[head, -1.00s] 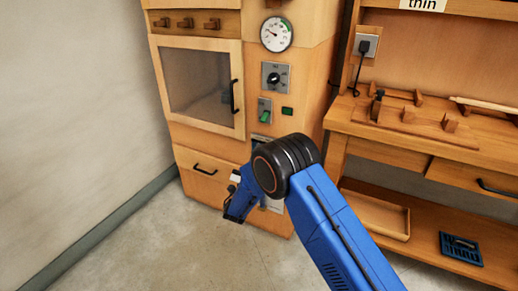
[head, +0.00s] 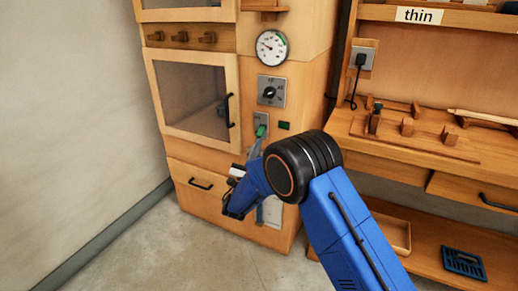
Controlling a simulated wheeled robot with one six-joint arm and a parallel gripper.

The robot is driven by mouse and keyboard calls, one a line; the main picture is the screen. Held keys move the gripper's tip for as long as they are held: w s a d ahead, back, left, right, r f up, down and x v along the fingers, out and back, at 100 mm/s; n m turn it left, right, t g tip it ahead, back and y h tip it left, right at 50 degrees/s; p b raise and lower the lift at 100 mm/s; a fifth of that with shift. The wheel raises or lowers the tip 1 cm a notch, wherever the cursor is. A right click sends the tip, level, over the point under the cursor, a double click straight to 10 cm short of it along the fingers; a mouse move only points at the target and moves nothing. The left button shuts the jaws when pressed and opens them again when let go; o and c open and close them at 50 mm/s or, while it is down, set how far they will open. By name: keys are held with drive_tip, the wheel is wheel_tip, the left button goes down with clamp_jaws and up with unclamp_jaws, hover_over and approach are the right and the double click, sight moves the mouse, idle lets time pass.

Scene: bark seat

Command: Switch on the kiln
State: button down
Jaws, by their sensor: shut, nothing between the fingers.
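The kiln (head: 222,137) is a pale wooden cabinet with a dark glass door (head: 195,98), at the left of the head view. On its right-hand panel are a round gauge (head: 271,47), a grey plate with a black knob (head: 271,91), a switch with a green rocker (head: 261,131) and a small dark green lamp (head: 284,126). My gripper (head: 257,142) shows as a narrow grey shape just below the green rocker, shut and empty. My arm hides much of the gripper. I cannot tell whether its tips touch the switch.
A wooden workbench (head: 390,147) with blocks and a rod stands right of the kiln. A black plug (head: 361,59) sits in the wall socket above it. A wooden tray (head: 392,229) and a blue rack (head: 463,262) are on the lower shelf. Floor at left is clear.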

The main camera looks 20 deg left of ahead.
idle(0.4)
drive_tip(key=shift+s+r+g, duration=0.15)
drive_tip(key=shift+s+g, duration=0.05)
drive_tip(key=shift+g, duration=0.5)
